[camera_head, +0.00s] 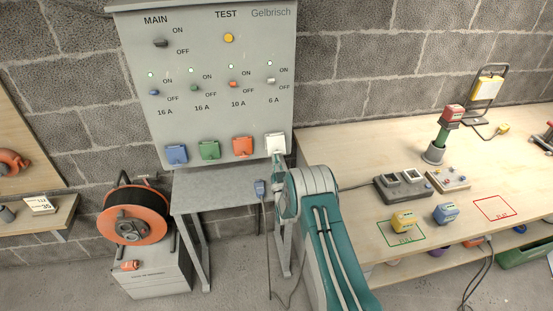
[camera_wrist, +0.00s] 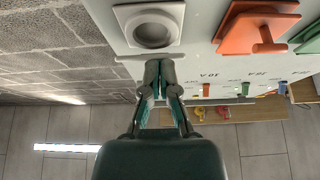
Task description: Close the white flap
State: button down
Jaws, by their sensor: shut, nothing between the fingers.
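The white flap (camera_head: 275,144) is at the lower right of the grey panel, at the end of the row of coloured flaps. In the wrist view, which shows the panel upside down, its socket (camera_wrist: 152,31) is uncovered, with the round hole visible. The flap (camera_wrist: 150,57) stands out from the panel there, seen nearly edge-on as a thin pale strip. My gripper (camera_wrist: 160,68) is shut and empty, with its fingertips right beside the flap's edge. I cannot tell whether they touch it. In the head view my gripper (camera_head: 279,160) is at the flap's lower edge.
The orange flap (camera_head: 243,146), green flap (camera_head: 209,150) and blue flap (camera_head: 176,154) are closed to the left. A blue plug (camera_head: 260,187) with a hanging cable lies on the grey stand (camera_head: 215,195) below. An orange cable reel (camera_head: 133,222) stands left; a wooden bench (camera_head: 350,150) is right.

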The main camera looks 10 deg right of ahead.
jog(key=w+t, duration=0.1)
jog(key=w+f+t, duration=0.1)
jog(key=w, duration=0.1)
jog(key=w+f+t, duration=0.1)
jog(key=w, duration=0.1)
jog(key=shift+f, duration=0.15)
dwell(0.3)
jog(key=shift+w+r, duration=0.1)
jog(key=shift+r, duration=0.1)
dwell(0.3)
